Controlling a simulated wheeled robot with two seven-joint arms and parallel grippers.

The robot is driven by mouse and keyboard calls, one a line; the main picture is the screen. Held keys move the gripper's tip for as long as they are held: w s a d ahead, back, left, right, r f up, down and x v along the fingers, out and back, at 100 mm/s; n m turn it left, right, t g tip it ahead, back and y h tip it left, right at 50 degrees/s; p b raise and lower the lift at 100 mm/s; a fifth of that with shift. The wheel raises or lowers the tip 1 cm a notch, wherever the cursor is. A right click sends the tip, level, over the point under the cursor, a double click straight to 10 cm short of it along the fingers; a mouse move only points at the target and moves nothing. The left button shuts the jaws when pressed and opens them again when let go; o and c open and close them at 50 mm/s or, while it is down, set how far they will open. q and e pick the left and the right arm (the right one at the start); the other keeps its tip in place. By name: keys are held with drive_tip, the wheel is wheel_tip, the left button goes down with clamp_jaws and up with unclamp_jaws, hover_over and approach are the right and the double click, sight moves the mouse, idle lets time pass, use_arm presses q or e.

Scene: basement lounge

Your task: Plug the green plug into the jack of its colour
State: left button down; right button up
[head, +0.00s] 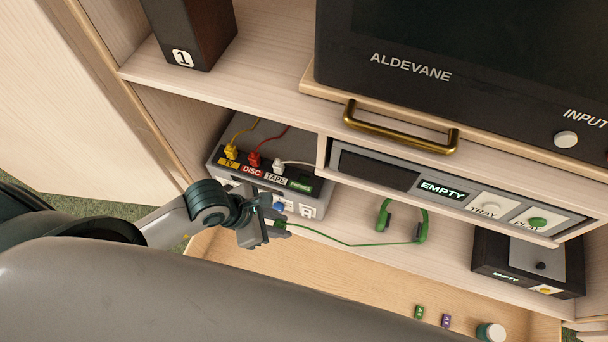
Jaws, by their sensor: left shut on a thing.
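The green plug (280,224) is in my left gripper (265,222), which is shut on it just in front of the grey switch box (228,168). A green cord runs right from the plug to green headphones (402,220) on the shelf. The box has a row of labelled jacks: yellow TV, red DISC, white TAPE and a green-labelled one (300,184) at the right end. Yellow, red and white plugs sit in the first three. No plug shows at the green label. The gripper is below and left of it, apart from it. My right gripper is not in view.
A player with an EMPTY display (442,189) sits in the right compartment. A black box (530,262) stands lower right. A brass handle (400,128) juts out under the television (465,60). A dark speaker (190,30) stands upper left. Small items, including a green one (419,312), lie in front.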

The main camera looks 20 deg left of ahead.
use_arm(q)
drive_tip(key=w, duration=0.5)
drive_tip(key=w+b, duration=0.1)
drive_tip(key=w, duration=0.5)
drive_tip(key=w+b, duration=0.1)
drive_tip(key=w, duration=0.5)
drive_tip(key=shift+w+d, duration=0.25)
drive_tip(key=shift+d, duration=0.05)
drive_tip(key=shift+f, duration=0.1)
drive_tip(key=shift+f+b, duration=1.3)
drive_tip(key=shift+f, duration=0.4)
drive_tip(key=c, duration=1.5)
unclamp_jaws()
